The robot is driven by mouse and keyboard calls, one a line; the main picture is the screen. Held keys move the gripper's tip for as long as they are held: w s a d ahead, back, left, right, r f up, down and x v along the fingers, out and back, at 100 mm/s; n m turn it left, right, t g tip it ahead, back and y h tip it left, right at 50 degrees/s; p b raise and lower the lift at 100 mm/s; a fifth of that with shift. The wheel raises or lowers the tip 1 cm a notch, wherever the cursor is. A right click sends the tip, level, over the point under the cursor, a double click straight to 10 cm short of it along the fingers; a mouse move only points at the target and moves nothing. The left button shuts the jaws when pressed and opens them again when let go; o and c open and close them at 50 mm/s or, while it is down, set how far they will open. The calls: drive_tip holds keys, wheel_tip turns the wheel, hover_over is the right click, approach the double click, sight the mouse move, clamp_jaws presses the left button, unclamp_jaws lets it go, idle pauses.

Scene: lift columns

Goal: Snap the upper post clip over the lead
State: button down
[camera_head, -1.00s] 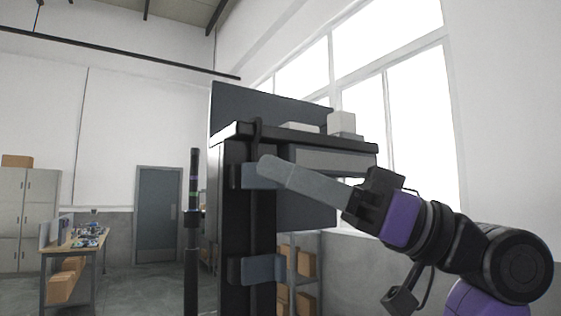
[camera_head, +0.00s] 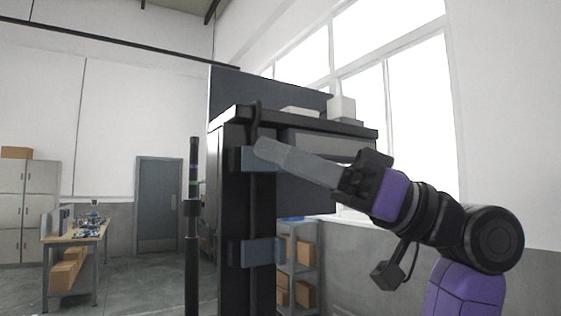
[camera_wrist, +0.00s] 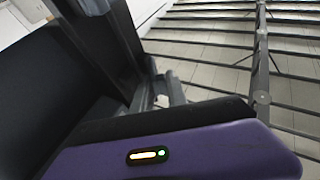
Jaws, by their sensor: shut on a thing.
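The upper post clip (camera_head: 264,165) is a blue-grey block on the black post. The dark lead (camera_head: 256,116) loops over the post's top edge and runs down its face. It shows again below the upper clip and passes the lower clip (camera_head: 262,251). My gripper (camera_head: 264,149) reaches in from the right with long grey fingers, tips together at the lead, level with the upper clip's top. They hide part of the clip and the lead's pinched stretch. Whether the clip is closed cannot be told. The wrist view shows grey finger parts (camera_wrist: 176,90) but no clear clip.
A black shelf top (camera_head: 310,128) with white boxes juts right from the post, above my fingers. A thin dark pole (camera_head: 192,250) stands left of the post. A rack with cartons (camera_head: 303,260) is behind. A workbench (camera_head: 78,238) stands far left.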

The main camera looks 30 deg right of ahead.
drive_tip(key=n+g, duration=0.1)
drive_tip(key=g+y+b, duration=0.1)
drive_tip(key=g, duration=0.1)
drive_tip(key=shift+w+d+f+n+y, duration=0.1)
drive_tip(key=shift+w+f+n+y, duration=0.1)
drive_tip(key=shift+n+y, duration=0.15)
drive_tip(key=shift+w+d+r+n+g+y+b, duration=0.15)
drive_tip(key=shift+n+g+y+b, duration=0.15)
drive_tip(key=shift+n+g, duration=0.45)
drive_tip(key=shift+w+d+n+g+y+b, duration=0.1)
drive_tip(key=shift+n+g+y+b, duration=0.2)
drive_tip(key=shift+g, duration=0.85)
drive_tip(key=c, duration=1.5)
unclamp_jaws()
drive_tip(key=shift+o, duration=0.2)
drive_tip(key=shift+w, duration=0.1)
drive_tip(key=shift+r+m+t+p, duration=0.1)
drive_tip(key=shift+m+t+p, duration=0.2)
drive_tip(key=shift+t, duration=0.3)
